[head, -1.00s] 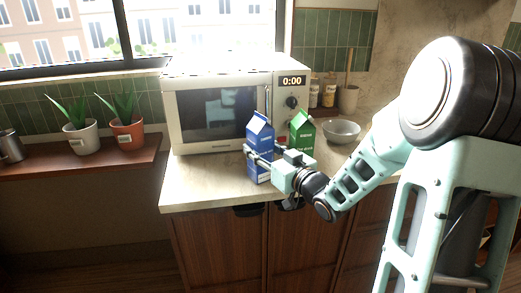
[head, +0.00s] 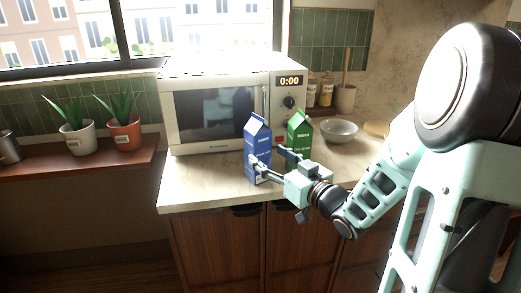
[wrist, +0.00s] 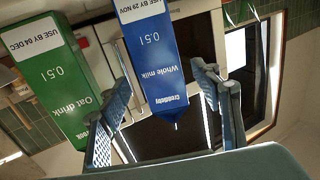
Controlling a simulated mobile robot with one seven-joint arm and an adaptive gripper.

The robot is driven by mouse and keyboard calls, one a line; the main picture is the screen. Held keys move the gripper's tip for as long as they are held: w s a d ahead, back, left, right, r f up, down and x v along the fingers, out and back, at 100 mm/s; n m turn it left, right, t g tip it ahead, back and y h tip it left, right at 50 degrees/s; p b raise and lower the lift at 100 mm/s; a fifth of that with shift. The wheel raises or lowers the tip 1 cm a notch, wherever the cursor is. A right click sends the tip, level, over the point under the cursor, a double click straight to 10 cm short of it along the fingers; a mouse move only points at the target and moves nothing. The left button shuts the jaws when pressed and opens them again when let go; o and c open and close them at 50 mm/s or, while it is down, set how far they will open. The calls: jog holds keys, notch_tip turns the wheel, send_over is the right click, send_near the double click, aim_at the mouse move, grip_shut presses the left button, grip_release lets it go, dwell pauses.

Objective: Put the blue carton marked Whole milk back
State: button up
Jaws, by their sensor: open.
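The blue carton (head: 257,136) marked Whole milk stands upright on the counter in front of the microwave. In the wrist view the blue carton (wrist: 152,50) appears upside down, framed between the fingers with a gap on each side. My gripper (head: 267,156) is open, reaching in from the right at the carton's lower part. One finger overlaps the carton's front in the head view; the other is toward the green carton. How deep the carton sits between the fingers is hard to tell.
A green Oat drink carton (head: 299,131) stands close on the right, near one finger; it also shows in the wrist view (wrist: 55,75). The microwave (head: 215,110) is shut behind. A bowl (head: 339,131) lies further right. The counter left of the blue carton is clear.

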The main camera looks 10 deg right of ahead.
jog(key=v, duration=0.6)
jog(key=shift+d, duration=0.1)
